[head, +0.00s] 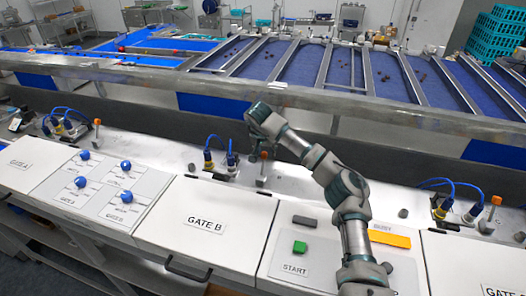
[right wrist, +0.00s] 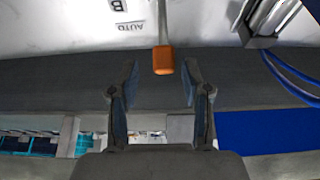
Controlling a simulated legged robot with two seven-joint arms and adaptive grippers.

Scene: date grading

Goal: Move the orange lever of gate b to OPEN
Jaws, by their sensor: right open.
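The gate b lever has an orange tip (head: 264,155) on a metal stem and stands on the metal ledge behind the white GATE B cover (head: 206,224). In the right wrist view the orange tip (right wrist: 163,61) lies between the fingertips, with a gap on each side. My right gripper (head: 255,148) is open and empty, close by the lever. In the right wrist view its two fingers (right wrist: 160,72) point towards the lever. My left gripper is out of view.
Connectors with blue cables (head: 213,155) stand just left of the lever. Other orange levers stand at far left (head: 97,123) and right (head: 496,200). A panel with blue knobs (head: 122,190) and a green START button (head: 300,247) are in front. A metal rail (head: 330,98) runs behind.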

